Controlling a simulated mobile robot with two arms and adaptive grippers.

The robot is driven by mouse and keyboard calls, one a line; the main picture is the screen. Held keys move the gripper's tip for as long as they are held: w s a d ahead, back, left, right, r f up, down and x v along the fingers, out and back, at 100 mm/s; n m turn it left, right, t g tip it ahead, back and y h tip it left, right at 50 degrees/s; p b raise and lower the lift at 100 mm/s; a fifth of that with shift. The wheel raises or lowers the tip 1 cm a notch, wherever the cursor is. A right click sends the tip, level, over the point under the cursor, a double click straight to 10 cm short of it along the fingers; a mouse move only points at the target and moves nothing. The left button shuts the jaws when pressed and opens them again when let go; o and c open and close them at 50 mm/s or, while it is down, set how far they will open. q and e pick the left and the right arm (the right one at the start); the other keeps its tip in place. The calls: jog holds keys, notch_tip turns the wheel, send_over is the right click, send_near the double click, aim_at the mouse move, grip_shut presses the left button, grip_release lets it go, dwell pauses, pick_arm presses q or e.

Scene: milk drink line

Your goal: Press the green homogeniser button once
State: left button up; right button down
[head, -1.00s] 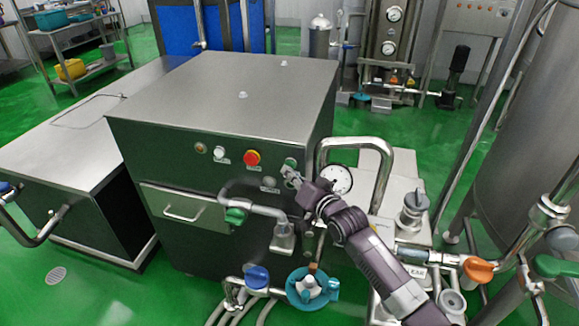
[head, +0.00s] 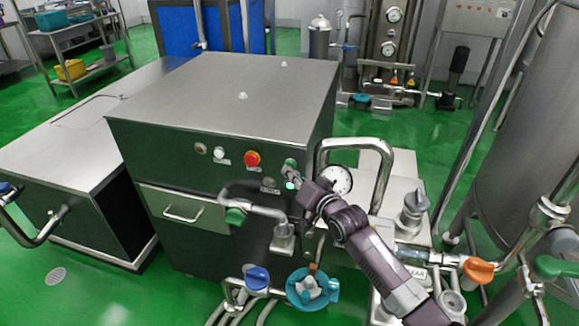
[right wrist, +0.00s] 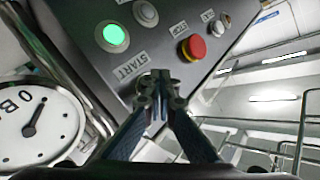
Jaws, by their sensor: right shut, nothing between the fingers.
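The grey homogeniser cabinet (head: 185,165) has a control panel on its front. My left gripper is not in view.
A red stop button (head: 252,158) and a white button (head: 219,152) sit left of my gripper. A dial gauge (head: 338,180) and a bent steel pipe (head: 357,143) stand close on the right.

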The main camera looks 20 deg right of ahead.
jog(key=shift+s+a+p, duration=0.4)
jog(key=shift+s+p, duration=0.15)
jog(key=shift+s, duration=0.1)
jog(key=s+a+p, duration=0.1)
jog(key=s, duration=0.1)
jog(key=s+a+p, duration=0.2)
jog(key=shift+p, duration=0.3)
jog(key=shift+d, duration=0.1)
dwell(0.5)
